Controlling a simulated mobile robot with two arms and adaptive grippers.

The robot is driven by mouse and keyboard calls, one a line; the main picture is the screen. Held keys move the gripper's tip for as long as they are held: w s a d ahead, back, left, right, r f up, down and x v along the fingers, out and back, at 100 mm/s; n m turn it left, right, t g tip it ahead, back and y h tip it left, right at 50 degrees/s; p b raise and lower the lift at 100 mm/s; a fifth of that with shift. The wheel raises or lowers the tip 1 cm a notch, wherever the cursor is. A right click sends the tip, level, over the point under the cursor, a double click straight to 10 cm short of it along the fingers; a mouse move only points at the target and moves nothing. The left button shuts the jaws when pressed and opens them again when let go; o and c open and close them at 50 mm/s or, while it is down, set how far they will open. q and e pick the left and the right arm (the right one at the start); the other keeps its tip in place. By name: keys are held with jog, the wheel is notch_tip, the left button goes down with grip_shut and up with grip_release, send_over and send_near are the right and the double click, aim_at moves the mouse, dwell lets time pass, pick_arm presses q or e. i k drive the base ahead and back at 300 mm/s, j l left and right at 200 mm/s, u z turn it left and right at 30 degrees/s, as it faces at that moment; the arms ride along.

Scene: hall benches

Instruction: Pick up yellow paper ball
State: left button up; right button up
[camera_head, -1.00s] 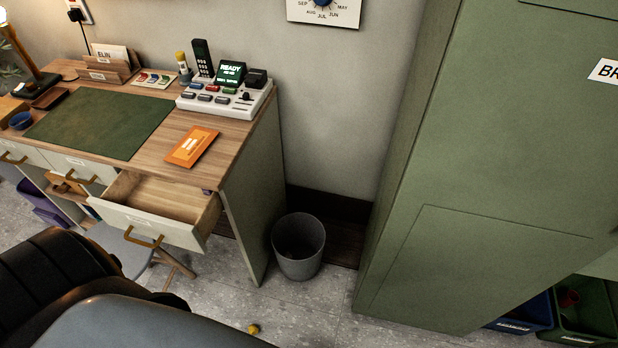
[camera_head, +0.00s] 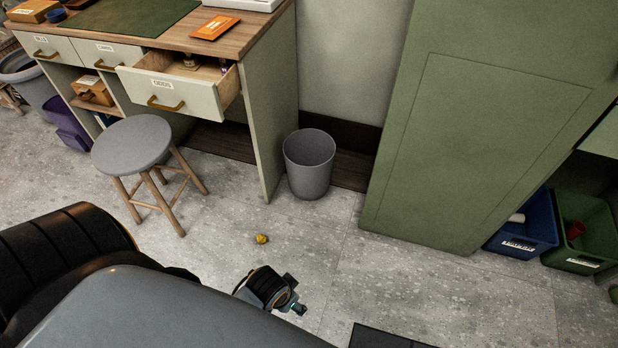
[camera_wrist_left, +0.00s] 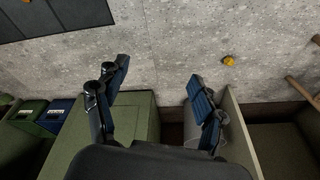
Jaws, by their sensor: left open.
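The yellow paper ball (camera_head: 262,239) lies on the speckled floor in front of the desk, between the stool and the wastebasket. It also shows in the left wrist view (camera_wrist_left: 228,61), above and right of the right-hand finger. My left gripper (camera_head: 295,303) shows in the head view below and right of the ball, apart from it; its arm is mostly hidden behind my own body. In the left wrist view the left gripper (camera_wrist_left: 155,90) has its two fingers spread wide with nothing between them. My right gripper is in neither view.
A grey wastebasket (camera_head: 309,168) stands beside the desk (camera_head: 265,120). A round stool (camera_head: 132,145) stands left of the ball. The desk drawer (camera_head: 175,95) is pulled out. A green cabinet (camera_head: 470,140) and two bins are at right. Floor around the ball is clear.

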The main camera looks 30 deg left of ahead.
aim_at(261, 238)
jog(key=u, duration=1.55)
